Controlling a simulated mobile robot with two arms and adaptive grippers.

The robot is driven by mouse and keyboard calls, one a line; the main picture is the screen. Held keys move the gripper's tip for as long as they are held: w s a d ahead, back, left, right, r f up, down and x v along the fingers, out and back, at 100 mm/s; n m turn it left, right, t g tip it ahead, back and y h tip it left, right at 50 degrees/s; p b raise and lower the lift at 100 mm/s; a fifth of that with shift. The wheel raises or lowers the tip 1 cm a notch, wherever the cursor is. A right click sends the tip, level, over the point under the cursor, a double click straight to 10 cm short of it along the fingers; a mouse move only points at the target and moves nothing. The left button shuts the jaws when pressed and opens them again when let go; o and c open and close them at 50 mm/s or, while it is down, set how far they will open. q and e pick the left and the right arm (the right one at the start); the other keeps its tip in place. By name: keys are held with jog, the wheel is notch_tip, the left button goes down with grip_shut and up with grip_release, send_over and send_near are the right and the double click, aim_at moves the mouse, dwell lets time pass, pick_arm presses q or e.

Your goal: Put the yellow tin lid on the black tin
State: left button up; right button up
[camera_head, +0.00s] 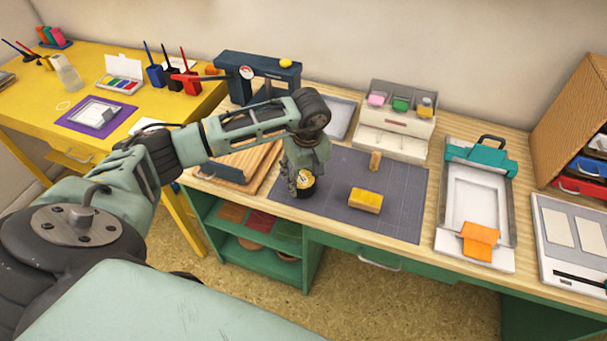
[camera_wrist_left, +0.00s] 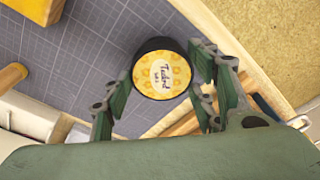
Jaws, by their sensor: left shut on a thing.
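The yellow tin lid (camera_head: 305,182) has a round patterned yellow top with dark lettering. It also shows in the left wrist view (camera_wrist_left: 162,75), with a black edge around it. The black tin (camera_head: 307,193) shows as a dark side directly below the yellow top, over the left part of the grey mat. I cannot tell whether the lid is fully seated. My left gripper (camera_head: 304,177) points down from above and is shut on the lid, its fingers (camera_wrist_left: 160,95) on either side. The gripper hides part of the lid and tin. My right gripper is not in view.
On the grey cutting mat (camera_head: 345,222) stand a yellow block (camera_head: 366,200) and a small wooden piece (camera_head: 375,160). A wooden board (camera_head: 238,165) is at left. A drawer unit (camera_head: 396,135) stands behind, and a white press (camera_head: 473,210) is at right. The mat's front right is clear.

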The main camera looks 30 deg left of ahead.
pick_arm(q)
jog(key=shift+f+b, duration=1.05)
jog(key=shift+f, duration=0.1)
dwell(0.6)
jog(key=o, duration=1)
jog(key=r, duration=0.8)
jog(key=d+r, duration=0.1)
jog(key=r, duration=0.3)
jog(key=shift+s+d, duration=0.1)
jog(key=shift+s, duration=0.25)
jog(key=shift+d, duration=0.1)
